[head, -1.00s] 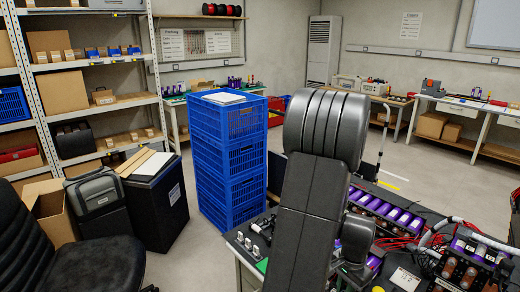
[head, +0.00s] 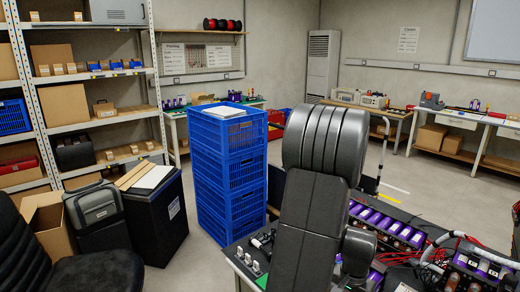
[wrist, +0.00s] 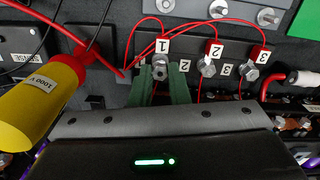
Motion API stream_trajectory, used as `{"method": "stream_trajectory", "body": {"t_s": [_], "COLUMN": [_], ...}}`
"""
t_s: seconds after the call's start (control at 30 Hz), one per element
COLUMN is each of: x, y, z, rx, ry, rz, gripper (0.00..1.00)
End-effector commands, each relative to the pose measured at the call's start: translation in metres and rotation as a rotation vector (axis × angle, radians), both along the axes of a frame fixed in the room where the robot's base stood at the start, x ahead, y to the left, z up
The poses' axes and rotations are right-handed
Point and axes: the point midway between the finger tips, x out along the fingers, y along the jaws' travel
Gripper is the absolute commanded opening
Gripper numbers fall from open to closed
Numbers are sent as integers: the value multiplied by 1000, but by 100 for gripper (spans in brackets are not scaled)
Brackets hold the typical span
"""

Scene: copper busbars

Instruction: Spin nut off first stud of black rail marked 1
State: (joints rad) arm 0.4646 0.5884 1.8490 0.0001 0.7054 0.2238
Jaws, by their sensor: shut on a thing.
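In the wrist view, a row of silver studs with nuts stands on a black rail (wrist: 228,88). Red tags marked 1 (wrist: 163,46), 2 and 3 sit behind them, with red wires running to them. My gripper (wrist: 160,84) has its green fingers on either side of the silver nut (wrist: 159,72) at the stud by tag 1, closed on it. The other nuts, by tag 2 (wrist: 207,67) and tag 3 (wrist: 249,71), are free of the fingers. In the head view my arm hides the gripper and the studs.
A yellow and red cylinder marked 1000 V (wrist: 40,98) lies close left of my gripper. Loose red wires (wrist: 110,70) cross near the fingers. In the head view, stacked blue crates (head: 225,170) stand left of my arm, and purple cells (head: 385,222) lie right of it.

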Motion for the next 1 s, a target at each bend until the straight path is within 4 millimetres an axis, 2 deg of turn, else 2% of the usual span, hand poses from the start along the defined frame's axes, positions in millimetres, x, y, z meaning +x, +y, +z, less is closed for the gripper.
{"method": "stream_trajectory", "body": {"t_s": [0.2, 0.63, 1.0], "x": [0, 0, 0], "y": [0, 0, 0], "z": [8, 11, 40], "rx": [-1, -1, -1], "ry": [-1, -2, -1], "rz": [0, -1, -1], "gripper": [0, 0, 0]}}
